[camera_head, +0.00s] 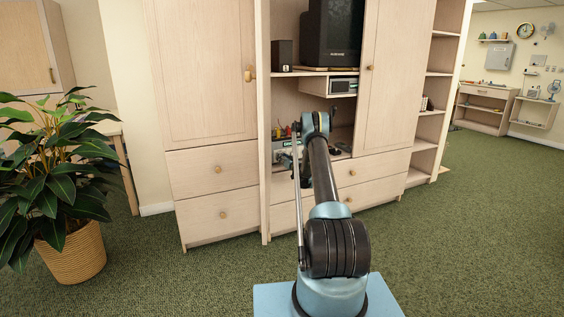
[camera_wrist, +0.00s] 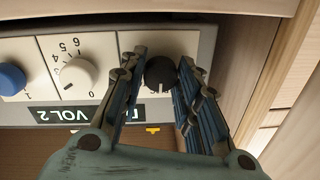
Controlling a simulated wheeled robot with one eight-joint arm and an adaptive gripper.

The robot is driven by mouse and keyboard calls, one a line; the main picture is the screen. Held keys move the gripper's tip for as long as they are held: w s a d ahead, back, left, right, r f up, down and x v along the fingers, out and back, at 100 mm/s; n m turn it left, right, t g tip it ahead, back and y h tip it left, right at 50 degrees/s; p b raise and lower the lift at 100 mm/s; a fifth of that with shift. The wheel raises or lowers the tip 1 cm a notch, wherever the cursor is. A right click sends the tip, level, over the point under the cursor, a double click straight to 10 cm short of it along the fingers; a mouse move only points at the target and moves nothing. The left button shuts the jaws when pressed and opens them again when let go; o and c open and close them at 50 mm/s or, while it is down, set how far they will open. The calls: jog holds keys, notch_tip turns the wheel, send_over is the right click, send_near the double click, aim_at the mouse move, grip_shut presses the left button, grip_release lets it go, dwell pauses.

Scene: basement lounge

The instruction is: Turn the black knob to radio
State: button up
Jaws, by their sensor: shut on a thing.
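The black knob (camera_wrist: 160,73) is on a pale panel in the wrist view, with a light pointer mark on its lower side. My gripper (camera_wrist: 162,70) has one finger on each side of it and is shut on the knob. The label below the knob is mostly hidden by the left finger, so the word radio cannot be read. In the head view my arm reaches into the cabinet's middle opening, and the knob and gripper tips cannot be made out there.
Left of the black knob are a white knob (camera_wrist: 78,74) with a number scale, a "VOL 2" label (camera_wrist: 85,115) and a blue knob (camera_wrist: 11,78). A wooden side wall (camera_wrist: 262,75) stands close on the right. A potted plant (camera_head: 70,245) stands left on open carpet.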

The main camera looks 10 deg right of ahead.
jog(key=m, duration=0.9)
jog(key=shift+d+f+t, duration=0.1)
jog(key=shift+t, duration=0.3)
jog(key=m, duration=0.4)
jog(key=shift+m+h, duration=0.4)
jog(key=m, duration=0.4)
jog(key=shift+d+f, duration=0.1)
jog(key=shift+d+m+t+h, duration=0.1)
jog(key=shift+m+t+h, duration=0.2)
jog(key=shift+m, duration=0.2)
jog(key=o, duration=1.1)
jog(key=shift+f, duration=0.1)
jog(key=shift+a, duration=0.2)
